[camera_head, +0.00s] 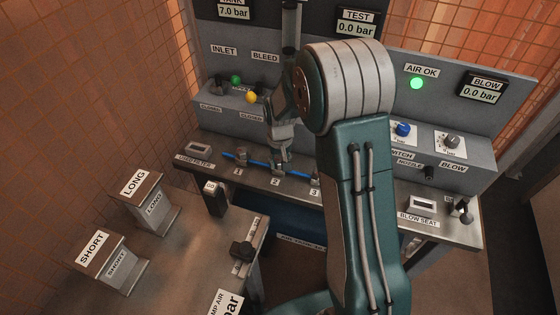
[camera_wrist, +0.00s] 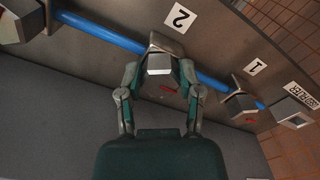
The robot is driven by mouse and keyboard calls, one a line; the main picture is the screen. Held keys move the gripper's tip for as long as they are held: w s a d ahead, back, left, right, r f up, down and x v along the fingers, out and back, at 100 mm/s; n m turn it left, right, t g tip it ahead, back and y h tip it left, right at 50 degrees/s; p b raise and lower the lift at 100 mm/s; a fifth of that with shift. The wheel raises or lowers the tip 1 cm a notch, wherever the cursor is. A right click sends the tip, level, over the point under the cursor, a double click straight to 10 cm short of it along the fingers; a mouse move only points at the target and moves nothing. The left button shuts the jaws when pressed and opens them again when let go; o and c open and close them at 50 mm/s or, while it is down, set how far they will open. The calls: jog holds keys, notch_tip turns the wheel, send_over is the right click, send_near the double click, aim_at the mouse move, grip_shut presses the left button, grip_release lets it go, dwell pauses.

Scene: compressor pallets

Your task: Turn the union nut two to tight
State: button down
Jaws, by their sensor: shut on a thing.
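Union nut two is a grey metal nut (camera_wrist: 163,63) on the blue pipe (camera_wrist: 100,32), beside the label 2 (camera_wrist: 180,17). A small red mark shows near its front edge. My gripper (camera_wrist: 160,74) has one finger on each side of the nut and is shut on it. In the head view my gripper (camera_head: 279,156) reaches down to the pipe above the label 2 (camera_head: 275,182), and its fingers largely hide the nut there. I cannot tell from the views how tight the nut is.
Union nut one (camera_wrist: 240,104) sits along the same pipe, with a red mark. Another fitting (camera_wrist: 22,20) is at the pipe's other end. Behind stand the yellow knob (camera_head: 251,97) and green knob (camera_head: 236,79). SHORT (camera_head: 98,262) and LONG (camera_head: 145,198) blocks stand at left.

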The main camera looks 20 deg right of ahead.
aim_at(279, 162)
jog(key=shift+s+f, duration=0.1)
dwell(0.3)
jog(key=shift+c, duration=1.3)
grip_release()
jog(key=shift+r, duration=0.2)
notch_tip(279, 162, up, 12)
jog(key=shift+f, duration=0.2)
jog(key=shift+a, duration=0.1)
